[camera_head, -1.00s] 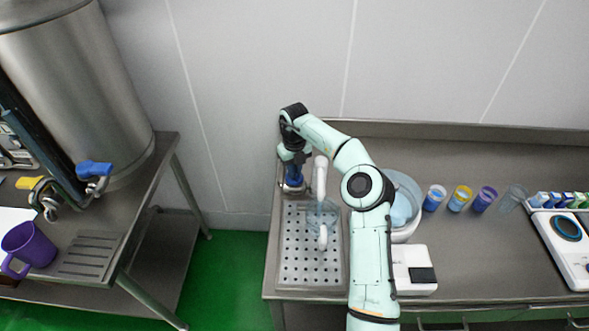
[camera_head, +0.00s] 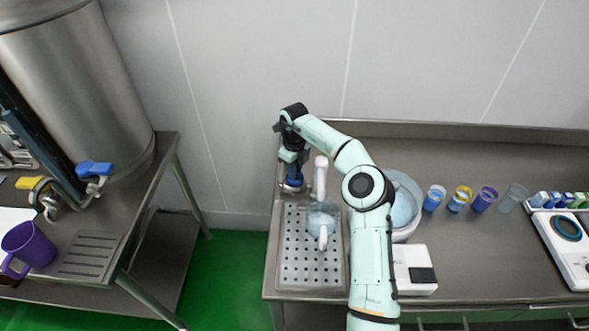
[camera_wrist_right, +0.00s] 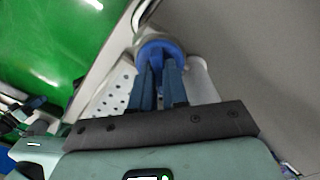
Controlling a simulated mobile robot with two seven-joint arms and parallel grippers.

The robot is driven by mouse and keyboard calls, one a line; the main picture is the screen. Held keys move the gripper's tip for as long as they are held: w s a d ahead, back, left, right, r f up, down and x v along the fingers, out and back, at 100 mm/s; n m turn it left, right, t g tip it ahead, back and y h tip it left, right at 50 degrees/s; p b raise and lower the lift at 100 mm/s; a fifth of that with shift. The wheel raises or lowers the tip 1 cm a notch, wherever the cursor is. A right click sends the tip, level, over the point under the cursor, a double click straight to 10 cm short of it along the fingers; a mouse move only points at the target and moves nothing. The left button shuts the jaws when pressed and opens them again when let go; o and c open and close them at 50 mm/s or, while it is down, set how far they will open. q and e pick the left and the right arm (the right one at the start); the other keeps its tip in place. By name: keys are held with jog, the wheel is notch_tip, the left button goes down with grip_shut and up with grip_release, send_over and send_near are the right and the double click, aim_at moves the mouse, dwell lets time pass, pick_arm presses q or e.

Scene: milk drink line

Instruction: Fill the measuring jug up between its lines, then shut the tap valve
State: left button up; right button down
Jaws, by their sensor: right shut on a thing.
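My right gripper (camera_head: 291,160) is at the back left corner of the right-hand bench, shut on the blue tap valve handle (camera_head: 294,175). In the right wrist view its two fingers (camera_wrist_right: 161,88) close on the blue handle (camera_wrist_right: 160,47). The white tap spout (camera_head: 320,178) stands just right of the handle. The clear measuring jug (camera_head: 316,219) stands under the spout on the perforated drip tray (camera_head: 308,270). Pale bluish liquid shows in the jug; its lines are too small to read. My left gripper is not in view.
A white bowl (camera_head: 408,208) of pale blue liquid is partly behind my right arm. Several coloured cups (camera_head: 434,199) stand to its right. A white scale (camera_head: 417,270) lies in front. A purple jug (camera_head: 30,247) and steel tank (camera_head: 85,90) are on the left bench.

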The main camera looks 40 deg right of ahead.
jog(key=c, duration=1.1)
grip_release()
jog(key=shift+c, duration=0.2)
notch_tip(320, 180, up, 13)
jog(key=shift+r, duration=0.2)
jog(key=shift+a+f, duration=0.1)
